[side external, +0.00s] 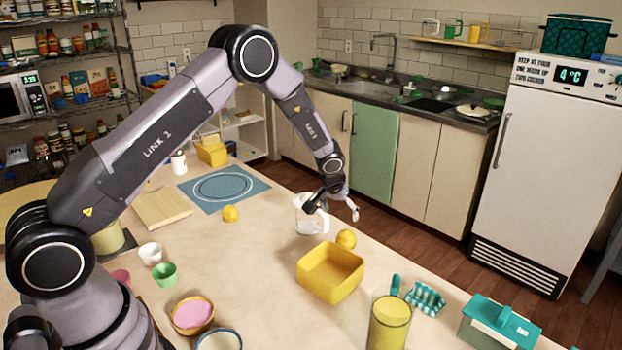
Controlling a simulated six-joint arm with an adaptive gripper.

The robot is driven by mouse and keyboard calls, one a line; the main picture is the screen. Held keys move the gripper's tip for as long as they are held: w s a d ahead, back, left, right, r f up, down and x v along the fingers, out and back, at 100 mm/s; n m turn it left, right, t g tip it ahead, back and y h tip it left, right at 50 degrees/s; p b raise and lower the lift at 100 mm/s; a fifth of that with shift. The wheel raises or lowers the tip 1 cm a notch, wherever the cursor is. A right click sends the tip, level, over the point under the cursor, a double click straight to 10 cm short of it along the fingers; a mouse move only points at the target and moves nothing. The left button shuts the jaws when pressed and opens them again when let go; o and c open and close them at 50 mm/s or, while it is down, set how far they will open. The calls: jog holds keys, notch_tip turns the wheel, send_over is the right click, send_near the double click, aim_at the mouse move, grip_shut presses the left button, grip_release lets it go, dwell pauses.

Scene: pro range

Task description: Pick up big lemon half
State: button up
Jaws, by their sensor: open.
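Two yellow lemon-like pieces lie on the table. One yellow piece (346,239) sits just behind the yellow bin, near the table's far edge. Another yellow piece (230,213) lies farther left, by the blue mat. I cannot tell from this view which is the big lemon half, as no cut face shows clearly. My gripper (332,211) is open and empty. In the picture it is above the right-hand piece, apart from it, and it partly overlaps the clear jug.
A clear jug (308,222) stands close beside my gripper. A yellow bin (331,286) is in front of the right-hand piece. A blue mat (204,199), a wooden board (161,209) and a yellow glass (389,327) are also on the table. The table's middle left of the bin is clear.

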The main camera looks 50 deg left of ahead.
aim_at(346, 233)
jog(key=x, duration=0.7)
jog(key=shift+x, duration=2.65)
jog(key=shift+w+r, duration=0.1)
jog(key=shift+w, duration=0.1)
jog(key=c, duration=0.9)
